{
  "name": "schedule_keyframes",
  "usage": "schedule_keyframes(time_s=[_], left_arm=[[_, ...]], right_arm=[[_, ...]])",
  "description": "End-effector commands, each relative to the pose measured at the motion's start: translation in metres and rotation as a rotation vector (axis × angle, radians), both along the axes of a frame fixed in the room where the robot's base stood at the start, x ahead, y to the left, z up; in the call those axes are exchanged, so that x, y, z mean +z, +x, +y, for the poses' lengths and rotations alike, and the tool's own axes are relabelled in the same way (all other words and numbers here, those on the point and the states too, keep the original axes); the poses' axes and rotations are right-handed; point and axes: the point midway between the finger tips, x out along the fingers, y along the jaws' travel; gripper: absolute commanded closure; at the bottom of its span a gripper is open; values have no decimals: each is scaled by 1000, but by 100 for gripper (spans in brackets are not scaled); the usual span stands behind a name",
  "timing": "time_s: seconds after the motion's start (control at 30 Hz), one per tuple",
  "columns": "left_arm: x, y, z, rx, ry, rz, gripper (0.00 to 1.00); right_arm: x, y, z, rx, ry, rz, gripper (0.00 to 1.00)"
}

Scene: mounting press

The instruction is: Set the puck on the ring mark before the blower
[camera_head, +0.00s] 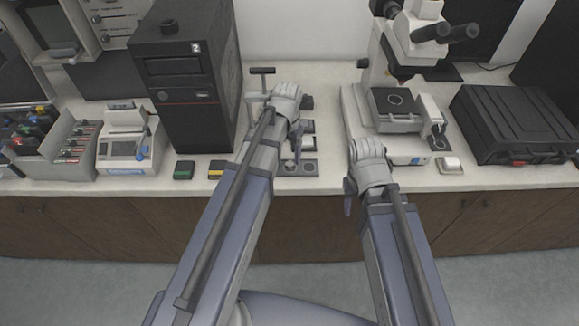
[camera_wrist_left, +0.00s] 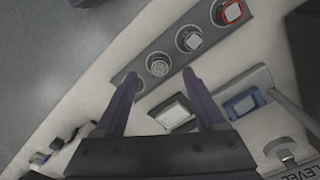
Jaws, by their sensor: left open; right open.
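My left gripper (camera_wrist_left: 164,92) is open and empty in the left wrist view, above the counter, with its fingers towards a dark strip (camera_wrist_left: 207,22) of round places. One place holds a grey ribbed disc (camera_wrist_left: 158,66), perhaps the puck. My right gripper (camera_head: 348,192) hangs in front of the counter edge, apart from any object. I cannot tell which device is the blower.
A black tower (camera_head: 187,80) marked 2 stands left of my left arm. A microscope (camera_head: 410,40) with a ringed stage (camera_head: 395,99) and a black case (camera_head: 515,125) stand at right. Small dark blocks with pale tops (camera_wrist_left: 172,112) lie beside the strip.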

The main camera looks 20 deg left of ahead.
Motion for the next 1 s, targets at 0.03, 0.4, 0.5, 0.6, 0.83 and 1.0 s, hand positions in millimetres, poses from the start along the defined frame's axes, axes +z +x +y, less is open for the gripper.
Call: schedule_keyframes(time_s=[0.03,0.4,0.5,0.6,0.83,1.0], left_arm=[[-5,1,-1,0,0,0,28],[-48,8,-4,0,0,0,28],[-52,8,-4,0,0,0,28],[-50,8,-4,0,0,0,28],[-50,8,-4,0,0,0,40],[-50,8,-4,0,0,0,59]], right_arm=[[-5,0,0,0,0,0,50],[-48,0,0,0,0,0,50],[-52,0,0,0,0,0,50],[-50,0,0,0,0,0,50],[-50,0,0,0,0,0,50],[-50,0,0,0,0,0,50]])
